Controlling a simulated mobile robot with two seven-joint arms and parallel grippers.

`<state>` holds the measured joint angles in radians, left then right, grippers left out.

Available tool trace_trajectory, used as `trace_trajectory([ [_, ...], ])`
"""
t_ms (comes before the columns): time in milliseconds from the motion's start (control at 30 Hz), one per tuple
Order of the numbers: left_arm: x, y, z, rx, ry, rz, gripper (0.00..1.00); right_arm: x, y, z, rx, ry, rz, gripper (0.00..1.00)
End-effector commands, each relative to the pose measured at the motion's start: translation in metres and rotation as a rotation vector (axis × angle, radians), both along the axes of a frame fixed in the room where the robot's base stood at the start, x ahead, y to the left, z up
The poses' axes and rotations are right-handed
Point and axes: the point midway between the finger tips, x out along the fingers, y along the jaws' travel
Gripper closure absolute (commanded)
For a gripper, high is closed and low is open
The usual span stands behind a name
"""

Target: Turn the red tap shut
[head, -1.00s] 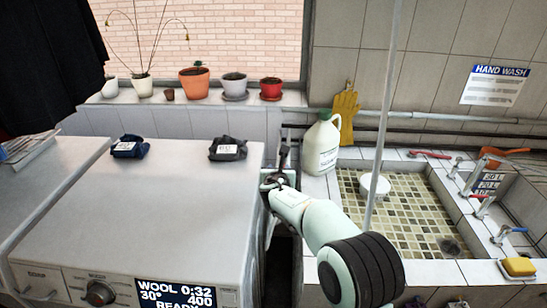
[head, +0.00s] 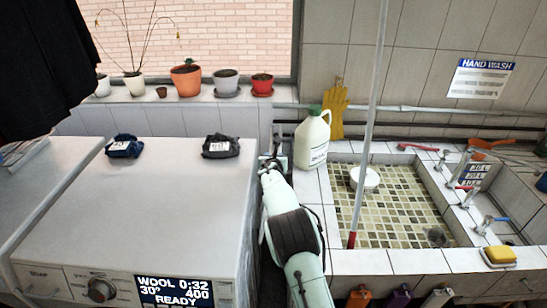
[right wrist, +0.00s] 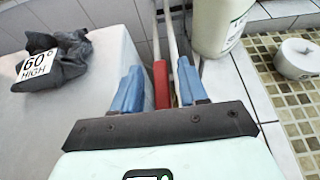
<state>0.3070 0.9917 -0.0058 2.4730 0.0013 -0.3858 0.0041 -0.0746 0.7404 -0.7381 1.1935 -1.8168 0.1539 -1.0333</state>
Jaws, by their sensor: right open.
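In the right wrist view a red lever (right wrist: 161,84), which looks like the red tap's handle, stands upright in the gap between the two blue fingers of my right gripper (right wrist: 158,88). The gripper is open and the lever shows clear of the left finger; how deep it sits between them I cannot tell. In the head view my right gripper (head: 272,163) is at the gap behind the washing machine's right side, and the lever cannot be made out there. A second tap with a red handle (head: 467,187) is at the sink's right side. My left gripper is not in view.
The washing machine (head: 150,200) is left of my arm, with a dark cloth bundle (head: 221,147) on top. A white jug (head: 312,142) stands close right of my gripper. A pole (head: 369,120) rises from the tiled basin (head: 400,205).

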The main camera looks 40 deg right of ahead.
Motion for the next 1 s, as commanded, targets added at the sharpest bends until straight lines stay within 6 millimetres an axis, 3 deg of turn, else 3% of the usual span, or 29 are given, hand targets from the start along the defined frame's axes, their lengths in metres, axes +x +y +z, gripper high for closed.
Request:
trace_trajectory([
  [133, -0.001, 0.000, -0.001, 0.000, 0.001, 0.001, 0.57, -0.001, 0.000, -0.001, 0.000, 0.001, 0.000, 0.57],
  [167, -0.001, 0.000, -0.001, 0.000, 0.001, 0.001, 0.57, -0.001, 0.000, -0.001, 0.000, 0.002, -0.001, 0.64],
  [267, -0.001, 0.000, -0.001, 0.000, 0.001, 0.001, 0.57, -0.001, 0.000, -0.001, 0.000, 0.002, -0.001, 0.96],
  [300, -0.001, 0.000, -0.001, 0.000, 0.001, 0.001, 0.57, -0.001, 0.000, -0.001, 0.000, 0.002, -0.001, 1.00],
  [667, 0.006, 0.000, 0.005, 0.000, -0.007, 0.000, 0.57, 0.000, 0.000, 0.000, 0.000, 0.001, -0.039, 1.00],
  [1000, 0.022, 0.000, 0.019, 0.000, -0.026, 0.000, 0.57, 0.001, 0.001, 0.000, -0.001, 0.001, -0.256, 1.00],
])
